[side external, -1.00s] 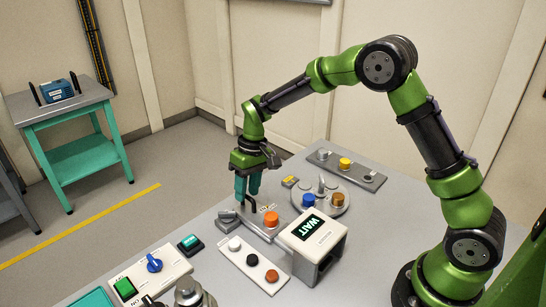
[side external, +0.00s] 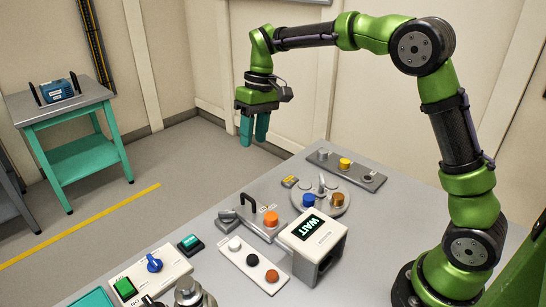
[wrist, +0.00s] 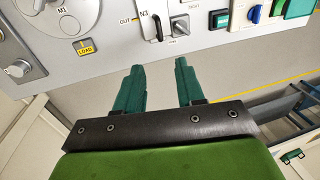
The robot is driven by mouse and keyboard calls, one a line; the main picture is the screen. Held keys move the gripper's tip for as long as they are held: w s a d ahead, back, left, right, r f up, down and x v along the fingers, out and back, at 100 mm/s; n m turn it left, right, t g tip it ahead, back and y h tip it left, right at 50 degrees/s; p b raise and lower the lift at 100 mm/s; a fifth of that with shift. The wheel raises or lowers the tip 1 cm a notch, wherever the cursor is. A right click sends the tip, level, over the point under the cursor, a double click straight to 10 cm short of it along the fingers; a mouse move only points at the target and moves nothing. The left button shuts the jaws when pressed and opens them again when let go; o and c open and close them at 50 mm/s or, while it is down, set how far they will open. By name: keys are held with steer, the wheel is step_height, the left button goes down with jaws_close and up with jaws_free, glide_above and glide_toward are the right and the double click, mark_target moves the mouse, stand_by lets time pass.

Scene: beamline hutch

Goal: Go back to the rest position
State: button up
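My gripper (side external: 254,130) hangs in the air above the far left edge of the table, fingers pointing down, well clear of the devices. In the wrist view its two teal fingers (wrist: 160,68) stand apart with nothing between them. Below it on the table is a plate with a black handle (side external: 254,202) and an orange knob (side external: 270,218). The handle also shows in the wrist view (wrist: 157,22), beside the label N3. No rest position is marked in these views.
A display box reading WAIT (side external: 313,240) stands on the grey table. Around it are a plate with three knobs (side external: 252,260), a round plate with several coloured knobs (side external: 322,203) and a switch panel (side external: 140,275). A teal side table (side external: 75,115) stands apart at left.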

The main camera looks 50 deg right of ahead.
steer(key=shift+d+r, duration=0.2)
steer(key=shift+r, duration=0.75)
steer(key=s+r+m+t, duration=0.1)
steer(key=s+m+t, duration=0.3)
steer(key=s, duration=1.9)
steer(key=t, duration=0.3)
steer(key=shift+s+d+r, duration=0.2)
steer(key=shift+s+r, duration=0.05)
steer(key=shift+r, duration=0.05)
